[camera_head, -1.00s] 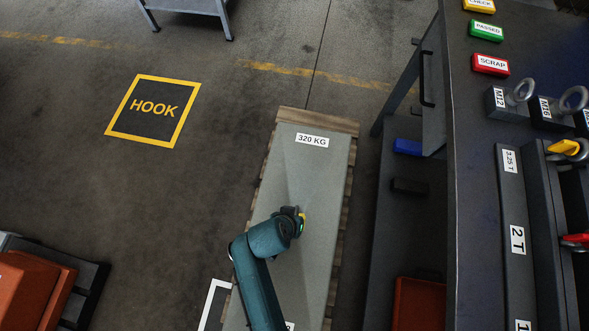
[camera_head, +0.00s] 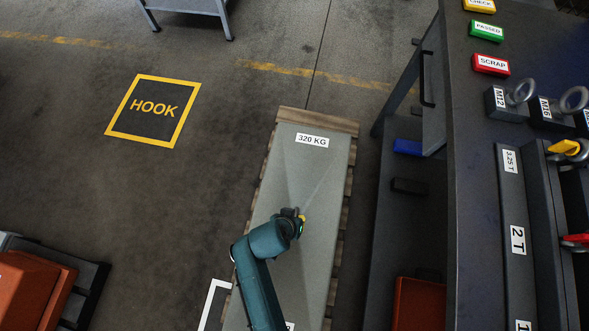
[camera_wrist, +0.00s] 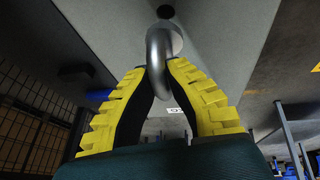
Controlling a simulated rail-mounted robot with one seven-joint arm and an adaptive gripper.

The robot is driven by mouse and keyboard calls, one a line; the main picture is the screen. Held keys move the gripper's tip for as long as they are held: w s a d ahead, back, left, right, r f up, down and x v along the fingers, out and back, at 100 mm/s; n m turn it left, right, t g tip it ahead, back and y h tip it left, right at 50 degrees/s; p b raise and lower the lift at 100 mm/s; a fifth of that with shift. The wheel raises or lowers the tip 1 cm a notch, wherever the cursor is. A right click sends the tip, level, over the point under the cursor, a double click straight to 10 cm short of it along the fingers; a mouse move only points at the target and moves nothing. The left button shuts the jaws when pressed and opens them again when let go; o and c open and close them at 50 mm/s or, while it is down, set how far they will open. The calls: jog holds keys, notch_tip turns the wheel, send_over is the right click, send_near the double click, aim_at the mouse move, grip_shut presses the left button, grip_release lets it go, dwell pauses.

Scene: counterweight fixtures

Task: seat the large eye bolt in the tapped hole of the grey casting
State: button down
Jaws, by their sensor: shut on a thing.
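The grey casting (camera_head: 305,175) is a long block labelled 320 KG, lying on a wooden pallet. My gripper (camera_head: 301,217) is over its middle in the head view; my arm hides the fingertips and the casting below them. In the wrist view, my gripper's yellow-backed fingers (camera_wrist: 158,72) are shut on the ring of the large eye bolt (camera_wrist: 160,45). The bolt's round collar faces a broad grey surface. A small dark round spot (camera_wrist: 165,12) shows beyond the collar; I cannot tell whether it is the tapped hole. The shank and any thread contact are not clear.
A HOOK floor square (camera_head: 153,110) is at left. An orange object (camera_head: 28,290) sits at lower left. Floor between is clear.

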jog(key=shift+f, duration=0.1)
dwell(0.3)
jog(key=shift+f+b, duration=1.35)
jog(key=shift+f, duration=0.8)
jog(key=c, duration=1.2)
grip_release()
jog(key=shift+o, duration=0.2)
jog(key=shift+f, duration=0.1)
jog(key=v, duration=1.2)
